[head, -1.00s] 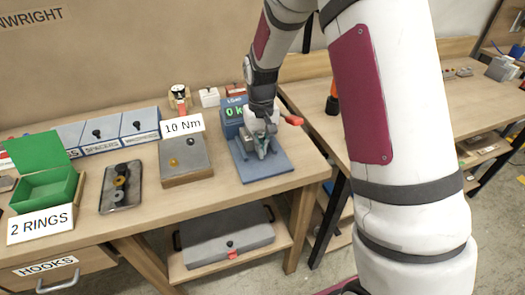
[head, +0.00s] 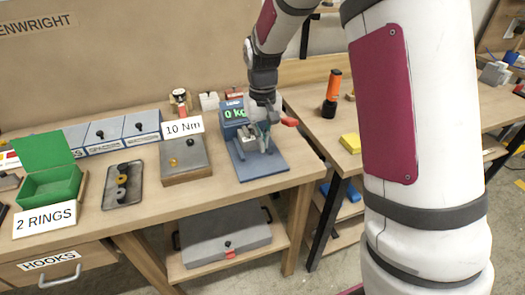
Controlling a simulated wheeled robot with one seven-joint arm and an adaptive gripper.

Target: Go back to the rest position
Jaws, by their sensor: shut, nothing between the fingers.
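My gripper (head: 265,138) hangs at the end of my white arm, over the blue base plate (head: 256,167) on the bench. Its fingers look shut with nothing between them. They are small in view, close to a grey fixture on that plate, and I cannot tell whether they touch it. A red handle (head: 290,122) shows just right of the fingers. A blue display box reading 0 kg (head: 234,114) stands directly behind the gripper.
An open green box (head: 50,184) with a 2 RINGS sign, a dark tray (head: 123,186) and a grey block by a 10 Nm sign (head: 183,126) stand to the left. Right, a second bench holds an orange-topped tool (head: 331,92) and a yellow block (head: 350,143).

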